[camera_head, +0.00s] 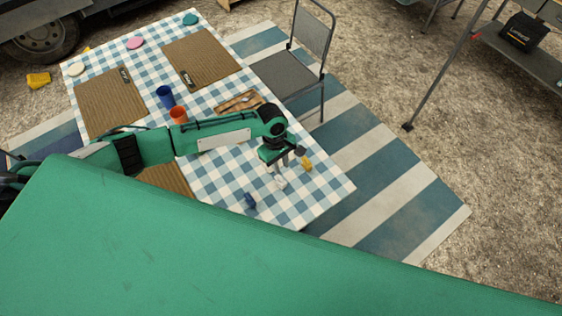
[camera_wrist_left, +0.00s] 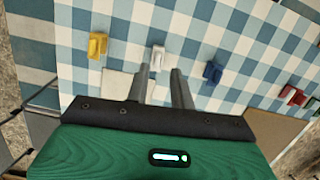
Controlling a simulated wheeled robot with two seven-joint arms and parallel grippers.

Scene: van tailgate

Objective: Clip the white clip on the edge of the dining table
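The white clip (camera_head: 281,183) lies on the checked cloth of the dining table (camera_head: 325,190), near its right-hand end. In the left wrist view the white clip (camera_wrist_left: 157,57) shows just beyond the fingertips, roughly in line with the gap. My left gripper (camera_head: 277,168) hangs over the table close to the clip. In the wrist view its two fingers (camera_wrist_left: 160,76) are apart, with nothing between them. Whether the fingers touch the clip cannot be told. My right gripper is in neither view.
A yellow clip (camera_wrist_left: 97,46) and a blue clip (camera_wrist_left: 212,72) lie on either side of the white one. Red clips (camera_wrist_left: 288,95) lie farther right. A wooden cutlery tray (camera_head: 238,102), cups (camera_head: 166,97) and a chair (camera_head: 291,74) are near the arm.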

